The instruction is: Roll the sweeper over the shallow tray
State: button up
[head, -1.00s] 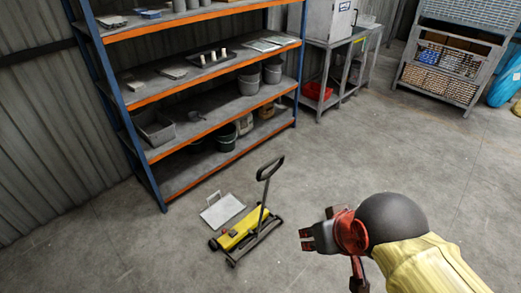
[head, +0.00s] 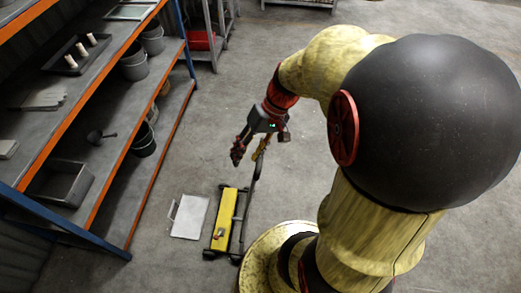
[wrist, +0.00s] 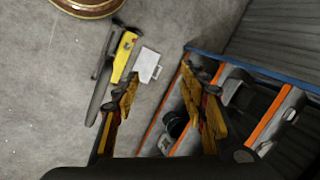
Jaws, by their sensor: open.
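The yellow sweeper (head: 223,216) stands on the concrete floor, its dark handle rising from its right side toward my gripper. The shallow tray (head: 188,217) is a flat, pale grey pan with a wire handle, lying on the floor just left of the sweeper. My gripper (head: 237,153) is open and above the floor, close to the upper handle; the arm partly hides the handle's top, so I cannot tell if they touch. In the wrist view the sweeper (wrist: 124,57) and the tray (wrist: 148,65) lie beyond the open fingers (wrist: 159,77), with nothing seen between the fingertips.
A blue and orange shelf rack (head: 115,190) stands left of the tray, holding buckets (head: 134,63) and a grey bin (head: 62,183). My base is close to the sweeper's right. Open floor (head: 215,105) lies behind the sweeper.

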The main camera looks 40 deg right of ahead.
jog(key=s+d+f+m+t+y+p, duration=0.1)
jog(key=d+f+m+t+y, duration=0.15)
jog(key=d+f+t, duration=0.4)
jog(key=s+d+f+m+t+y+p, duration=0.15)
jog(key=d+f+m, duration=0.25)
jog(key=d, duration=0.6)
jog(key=shift+h, duration=0.5)
jog(key=b+x, duration=0.4)
jog(key=x, duration=0.7)
jog(key=shift+w+f, duration=0.2)
jog(key=shift+c, duration=0.7)
grip_shut()
jog(key=shift+d, duration=0.1)
